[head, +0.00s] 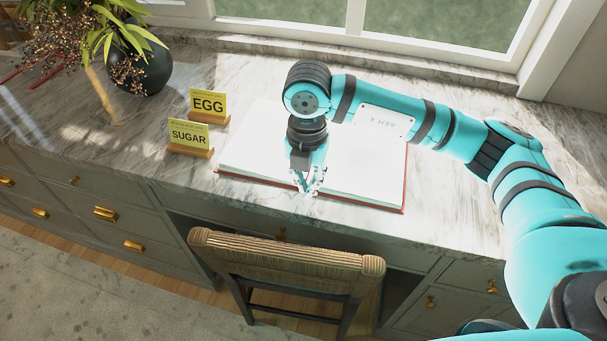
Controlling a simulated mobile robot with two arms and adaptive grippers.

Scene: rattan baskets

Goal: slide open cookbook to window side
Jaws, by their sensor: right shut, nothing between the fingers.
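The open cookbook (365,170) lies flat on the marble counter, with white pages and a red cover edge along its front and right side. The window (430,25) is behind the counter, at the top of the view. My right gripper (309,193) points down at the near edge of the cookbook, around the middle of its front side. Its fingers are shut with nothing between them. I cannot tell whether the fingertips touch the book. My right arm covers part of the far pages. My left gripper is not in view.
A dark round vase (143,68) with plants stands farther left. A woven-back chair (285,262) is in front. Bare marble counter (240,75) lies between book and window.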

